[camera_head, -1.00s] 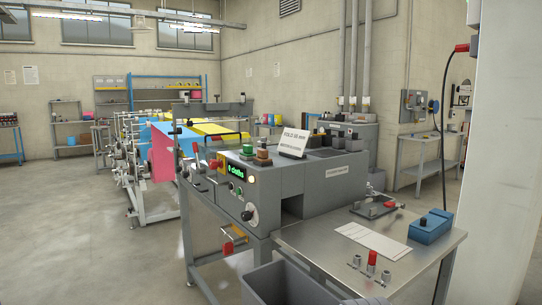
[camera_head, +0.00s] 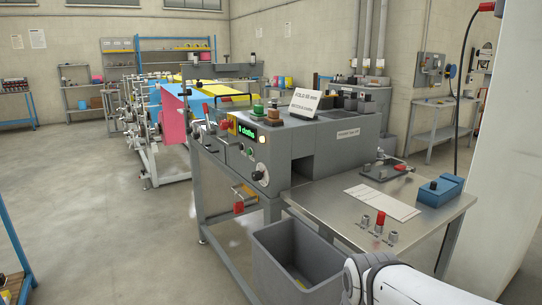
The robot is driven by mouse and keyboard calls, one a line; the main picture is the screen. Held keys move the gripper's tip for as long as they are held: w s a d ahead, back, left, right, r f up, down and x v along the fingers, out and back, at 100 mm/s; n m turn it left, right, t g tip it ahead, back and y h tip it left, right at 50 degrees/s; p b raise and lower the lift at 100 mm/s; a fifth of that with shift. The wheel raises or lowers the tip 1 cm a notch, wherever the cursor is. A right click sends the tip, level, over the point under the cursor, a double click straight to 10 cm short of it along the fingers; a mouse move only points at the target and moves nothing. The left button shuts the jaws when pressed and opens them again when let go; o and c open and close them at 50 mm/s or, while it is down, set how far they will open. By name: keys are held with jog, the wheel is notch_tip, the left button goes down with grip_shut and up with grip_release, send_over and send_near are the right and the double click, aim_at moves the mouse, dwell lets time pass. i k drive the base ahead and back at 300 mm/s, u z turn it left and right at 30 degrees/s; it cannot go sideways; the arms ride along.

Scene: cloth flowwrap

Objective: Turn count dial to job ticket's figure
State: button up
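The grey machine (camera_head: 330,140) stands in mid view. Its front panel has a green display (camera_head: 246,131) that shows a blurred digit and "cloths". Below it a round dial with a pale face and dark knob (camera_head: 260,176) sits at the panel's lower right; I cannot read its mark. A white card (camera_head: 305,103) stands tilted on top of the machine; its first line seems to begin "FOLD", the rest is too small to read. I cannot tell whether it is the job ticket. My white arm shows at the lower right; my gripper is out of view.
A grey bin (camera_head: 297,252) stands on the floor before the machine. The steel table (camera_head: 335,205) at right holds white sheets (camera_head: 382,204), a red-topped part (camera_head: 380,219) and a blue box (camera_head: 439,190). The floor at left is open; a blue-framed rack (camera_head: 17,255) is at the left edge.

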aim_at(256, 175)
jog(key=u, duration=2.5)
jog(key=k, duration=0.6)
jog(key=z, duration=1.05)
jog(key=i, duration=1)
jog(key=u, duration=0.05)
